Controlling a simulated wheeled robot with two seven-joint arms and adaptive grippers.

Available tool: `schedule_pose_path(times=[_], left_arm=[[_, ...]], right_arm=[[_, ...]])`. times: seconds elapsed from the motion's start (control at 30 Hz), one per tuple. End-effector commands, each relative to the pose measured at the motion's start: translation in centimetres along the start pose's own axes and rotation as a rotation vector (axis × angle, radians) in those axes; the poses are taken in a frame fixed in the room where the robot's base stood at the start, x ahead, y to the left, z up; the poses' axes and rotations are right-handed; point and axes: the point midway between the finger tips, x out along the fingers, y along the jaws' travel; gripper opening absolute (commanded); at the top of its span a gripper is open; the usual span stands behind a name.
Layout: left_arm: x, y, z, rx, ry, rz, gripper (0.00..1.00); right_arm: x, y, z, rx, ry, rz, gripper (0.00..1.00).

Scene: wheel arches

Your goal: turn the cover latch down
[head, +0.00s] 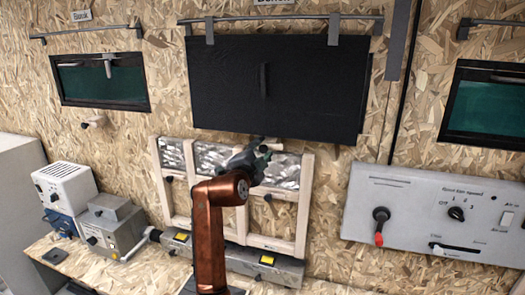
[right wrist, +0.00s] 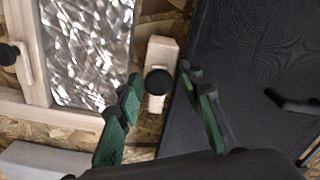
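The wooden cover latch (right wrist: 165,50) with a round black knob (right wrist: 158,82) shows in the right wrist view. Its long side runs roughly up and down in that picture, tilted a little. My right gripper (right wrist: 160,76) is open, with one green-padded finger on each side of the latch and knob. I see a gap on both sides, and I cannot tell how deep the fingers reach. In the head view my right gripper (head: 258,157) is at the top of the wood-framed foil panel (head: 302,215) and hides the latch. My left gripper is not in view.
A black cover panel (head: 300,75) hangs just above my right gripper. A grey control panel (head: 430,212) with knobs is on the right. Grey boxes (head: 112,228) stand on the bench at lower left. A long grey unit (head: 270,266) lies below the foil panel.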

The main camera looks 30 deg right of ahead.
Motion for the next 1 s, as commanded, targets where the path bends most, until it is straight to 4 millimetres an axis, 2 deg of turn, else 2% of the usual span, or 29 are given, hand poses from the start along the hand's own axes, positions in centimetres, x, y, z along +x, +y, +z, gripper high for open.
schedule_pose_path(times=[0.3, 0.43, 0.57, 0.8, 1.0], left_arm=[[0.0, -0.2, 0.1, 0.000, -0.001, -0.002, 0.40], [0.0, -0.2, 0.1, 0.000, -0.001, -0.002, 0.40], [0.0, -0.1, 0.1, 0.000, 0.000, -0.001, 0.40], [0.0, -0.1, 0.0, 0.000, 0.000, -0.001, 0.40], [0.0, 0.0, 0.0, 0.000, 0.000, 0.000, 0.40]], right_arm=[[0.0, 0.1, 0.1, -0.001, -0.002, 0.001, 0.40], [-0.8, 0.1, 0.2, -0.001, -0.003, 0.000, 0.40], [-2.9, 0.1, 0.3, 0.002, -0.005, 0.000, 0.40], [-8.0, 0.1, 0.3, 0.001, -0.005, 0.001, 0.40], [-10.9, 0.1, 0.2, -0.001, -0.003, 0.001, 0.40]])
